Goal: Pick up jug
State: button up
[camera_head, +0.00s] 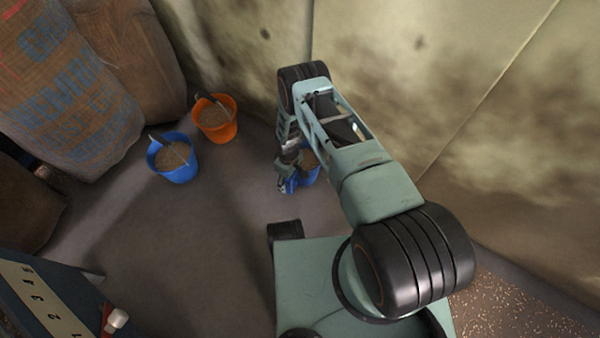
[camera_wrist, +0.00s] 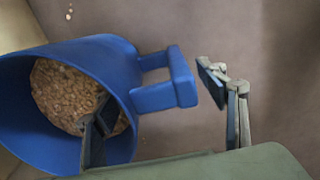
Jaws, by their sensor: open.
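The blue jug (camera_wrist: 62,108) fills the left of the wrist view, its mouth facing the camera, with grain inside and a squared handle (camera_wrist: 183,78) on its right. My gripper (camera_wrist: 152,92) is open around the jug's wall and handle. One finger reaches into the mouth over the grain, and the other is outside, just right of the handle. I cannot tell whether either finger touches the jug. In the head view the jug (camera_head: 309,174) is partly hidden behind my gripper (camera_head: 289,184), low near the wall.
A blue bucket (camera_head: 173,170) and an orange bucket (camera_head: 216,130), both holding grain, stand to the left by large sacks (camera_head: 66,85). A wall (camera_head: 235,50) rises behind the jug. A numbered panel (camera_head: 40,305) is at lower left. The floor (camera_head: 185,235) between is clear.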

jog(key=f, duration=0.1)
jog(key=f+b, duration=0.1)
jog(key=f, duration=0.1)
jog(key=f+b, duration=0.1)
jog(key=shift+s+d+f, duration=0.25)
jog(key=shift+s, duration=0.1)
grip_shut()
jog(key=shift+a+r, duration=0.1)
